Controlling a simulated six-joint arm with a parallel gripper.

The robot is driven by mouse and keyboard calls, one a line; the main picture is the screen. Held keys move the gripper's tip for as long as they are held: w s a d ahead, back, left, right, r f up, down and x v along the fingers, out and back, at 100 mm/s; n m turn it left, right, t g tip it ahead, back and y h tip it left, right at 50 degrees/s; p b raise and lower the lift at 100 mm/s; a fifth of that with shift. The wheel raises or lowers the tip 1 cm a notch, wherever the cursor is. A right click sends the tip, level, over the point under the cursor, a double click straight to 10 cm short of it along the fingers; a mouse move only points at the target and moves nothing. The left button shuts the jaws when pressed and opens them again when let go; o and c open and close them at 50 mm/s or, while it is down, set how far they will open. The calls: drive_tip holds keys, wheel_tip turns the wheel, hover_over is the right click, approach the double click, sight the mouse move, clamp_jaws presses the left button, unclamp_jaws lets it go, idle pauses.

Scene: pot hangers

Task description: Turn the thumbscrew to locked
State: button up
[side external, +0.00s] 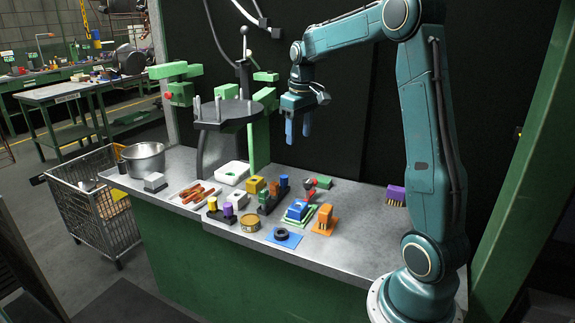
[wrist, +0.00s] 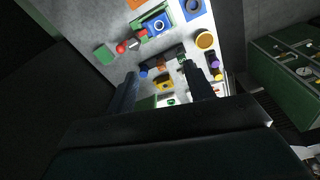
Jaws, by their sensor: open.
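I cannot pick out the thumbscrew for certain. A small piece with red, round parts (side external: 309,187) stands near the blue block on the bench, and it also shows in the wrist view (wrist: 122,48) at upper left. Its shape and turn position are too small to read. My gripper (side external: 298,135) hangs above the bench, fingers pointing down, open and empty. In the wrist view my gripper's two dark fingers (wrist: 159,70) are spread apart, with the bench items beyond them. It touches nothing.
A blue block on a green base (side external: 298,210), an orange piece (side external: 325,219), a blue plate with a black ring (side external: 283,236) and a yellow round tin (side external: 250,223) crowd the bench (side external: 350,250). A metal pot (side external: 145,158) stands at left. The bench's right front is clear.

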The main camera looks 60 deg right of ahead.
hover_over(309, 182)
wheel_tip(309, 182, down, 5)
drive_tip(key=shift+w+d+m+g+y, duration=0.1)
drive_tip(key=shift+d+m+g+y, duration=0.05)
drive_tip(key=shift+m+g+y, duration=0.2)
drive_tip(key=shift+f, duration=0.1)
drive_tip(key=shift+f, duration=6.75)
drive_tip(key=c, duration=1)
